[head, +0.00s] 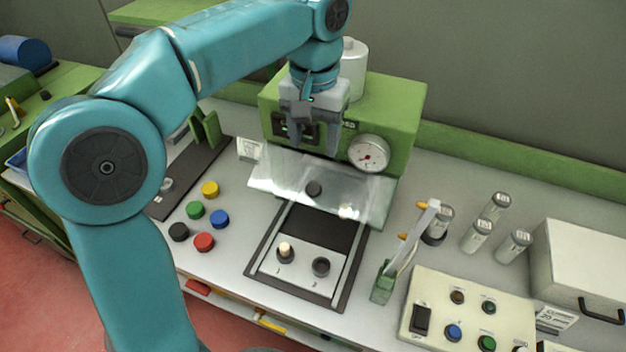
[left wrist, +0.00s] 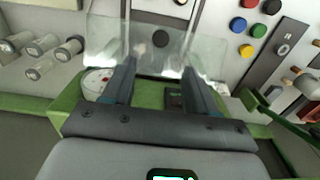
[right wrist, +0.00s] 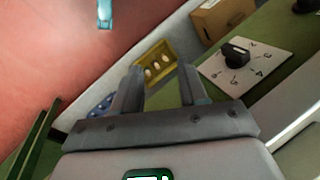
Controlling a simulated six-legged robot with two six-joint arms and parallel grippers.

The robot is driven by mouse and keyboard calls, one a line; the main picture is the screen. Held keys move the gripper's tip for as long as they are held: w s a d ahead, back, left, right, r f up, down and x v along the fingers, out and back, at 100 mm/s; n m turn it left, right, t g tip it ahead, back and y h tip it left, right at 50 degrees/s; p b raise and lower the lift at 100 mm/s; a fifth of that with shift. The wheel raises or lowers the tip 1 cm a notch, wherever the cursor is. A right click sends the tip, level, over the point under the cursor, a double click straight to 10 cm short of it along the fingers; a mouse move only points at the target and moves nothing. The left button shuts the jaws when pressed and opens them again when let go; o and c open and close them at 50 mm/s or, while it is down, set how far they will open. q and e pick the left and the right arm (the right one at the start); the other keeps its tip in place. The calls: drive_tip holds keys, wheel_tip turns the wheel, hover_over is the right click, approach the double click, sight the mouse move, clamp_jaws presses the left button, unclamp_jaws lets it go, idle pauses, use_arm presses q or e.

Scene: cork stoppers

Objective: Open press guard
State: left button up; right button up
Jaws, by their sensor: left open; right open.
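The press (head: 405,110) is a green box with a round gauge (head: 369,154) on its front. Its guard (head: 370,197) is a clear sheet that slopes outward from the press front, with a dark round knob (head: 314,188) on it. My left gripper (head: 312,143) is open and empty above the guard, in front of the press. In the left wrist view the fingers of the left gripper (left wrist: 158,68) point at the clear guard (left wrist: 100,40), and the knob (left wrist: 160,39) shows beyond and between them, apart from both. My right gripper (right wrist: 160,82) is open and empty, outside the head view.
Below the guard lies a slide plate (head: 308,267) with two round seats, one holding a pale stopper (head: 285,252). Several coloured caps (head: 204,242) lie left. A lever (head: 408,245) and control panel (head: 470,310) stand right. A yellow tray (right wrist: 155,65) shows in the right wrist view.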

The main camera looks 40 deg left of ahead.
sight(314, 186)
use_arm(q)
wheel_tip(314, 186, down, 11)
drive_tip(key=shift+w+a+f, duration=0.1)
drive_tip(key=shift+a+f, duration=0.05)
drive_tip(key=shift+f, duration=0.2)
drive_tip(key=shift+s, duration=0.2)
drive_tip(key=shift+w, duration=0.15)
drive_tip(key=c, duration=0.5)
clamp_jaws()
drive_tip(key=shift+w, duration=0.1)
